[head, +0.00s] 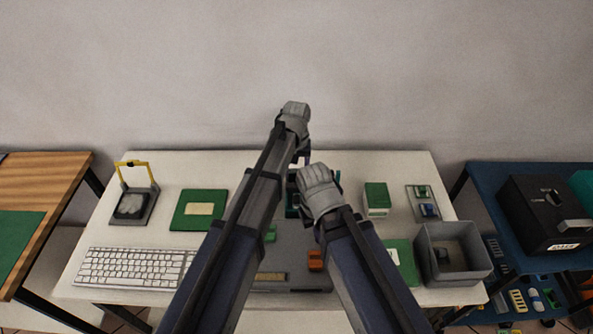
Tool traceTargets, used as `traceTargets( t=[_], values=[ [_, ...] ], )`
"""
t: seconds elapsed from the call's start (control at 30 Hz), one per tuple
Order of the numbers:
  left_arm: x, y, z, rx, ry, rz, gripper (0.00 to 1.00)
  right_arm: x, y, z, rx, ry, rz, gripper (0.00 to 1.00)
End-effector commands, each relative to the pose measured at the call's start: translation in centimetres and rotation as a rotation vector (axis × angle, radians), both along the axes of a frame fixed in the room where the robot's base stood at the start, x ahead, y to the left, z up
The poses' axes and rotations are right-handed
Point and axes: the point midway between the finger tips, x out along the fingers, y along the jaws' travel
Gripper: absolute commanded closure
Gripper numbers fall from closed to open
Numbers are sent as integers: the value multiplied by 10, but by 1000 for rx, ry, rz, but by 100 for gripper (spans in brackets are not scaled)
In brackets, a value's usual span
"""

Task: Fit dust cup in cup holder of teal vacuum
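A teal object (291,211), perhaps the vacuum, shows only in part behind my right gripper, near the middle of the table. Its cup holder is hidden. I cannot pick out the dust cup. My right gripper (319,192) is over the teal object, and its grey housing hides its fingertips. My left gripper (301,156) is beyond it, near the back edge of the table, with its dark fingers partly hidden. I cannot tell whether either gripper is open or holds something.
A grey mat (292,243) carries a green piece (270,233) and an orange piece (315,260). A keyboard (135,267) and a yellow-framed stand (133,207) are at left. A green box (376,199) and an open grey bin (455,272) are at right.

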Motion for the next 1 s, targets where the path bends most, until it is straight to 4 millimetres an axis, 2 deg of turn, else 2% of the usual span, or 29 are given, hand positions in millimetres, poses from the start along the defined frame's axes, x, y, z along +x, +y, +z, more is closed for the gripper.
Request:
traceTargets(
  t=[0.43, 0.77, 0.8, 1.0],
  values=[
    [0, 0, -14, 0, 0, 0, 83, 0, 0, -14, 0, 0, 0, 100],
    [0, 0, -18, 0, 0, 0, 83, -3, 0, -18, 2, 6, -1, 100],
    [0, 0, -18, 0, 0, 0, 34, -3, 0, -18, 2, 6, 0, 100],
    [0, 0, -20, 0, 0, 0, 12, -4, 0, -20, 4, 8, 0, 100]
  ],
)
